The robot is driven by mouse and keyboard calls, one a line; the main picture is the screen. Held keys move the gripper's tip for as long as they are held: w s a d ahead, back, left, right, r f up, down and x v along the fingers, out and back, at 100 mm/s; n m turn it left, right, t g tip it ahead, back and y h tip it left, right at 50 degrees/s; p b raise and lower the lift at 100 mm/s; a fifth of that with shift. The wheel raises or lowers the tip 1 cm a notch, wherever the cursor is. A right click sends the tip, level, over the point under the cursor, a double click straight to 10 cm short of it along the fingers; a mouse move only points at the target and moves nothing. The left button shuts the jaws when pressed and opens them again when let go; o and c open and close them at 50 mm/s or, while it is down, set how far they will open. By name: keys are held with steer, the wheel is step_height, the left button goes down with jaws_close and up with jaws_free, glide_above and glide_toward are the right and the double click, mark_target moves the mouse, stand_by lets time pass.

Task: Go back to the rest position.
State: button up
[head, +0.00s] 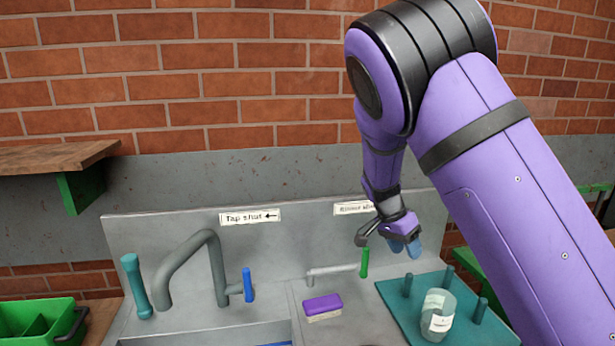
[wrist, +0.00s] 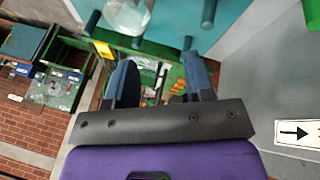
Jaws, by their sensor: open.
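A clear jar with a white label (head: 437,314) stands among the pegs on the mat.
A grey curved tap (head: 205,262) with a blue lever (head: 248,285) stands at the left of the sink. A purple sponge (head: 322,304) lies on the ledge. A green crate (head: 38,318) and a wooden shelf (head: 50,157) are at the left. Open air lies before the brick wall.

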steer(key=s+d+r+n+t+y, duration=0.1)
steer(key=s+d+r+n+y, duration=0.2)
steer(key=s+r, duration=0.5)
steer(key=s+d+r+n+t+y, duration=0.2)
steer(key=s+d+r+n+y, duration=0.1)
steer(key=s+r, duration=0.55)
steer(key=s+r+n+t+h, duration=0.1)
steer(key=s+r+n+t, duration=0.2)
steer(key=s, duration=1.4)
steer(key=shift+d+r+n, duration=0.25)
steer(key=shift+r+n, duration=1.05)
steer(key=shift+r, duration=0.2)
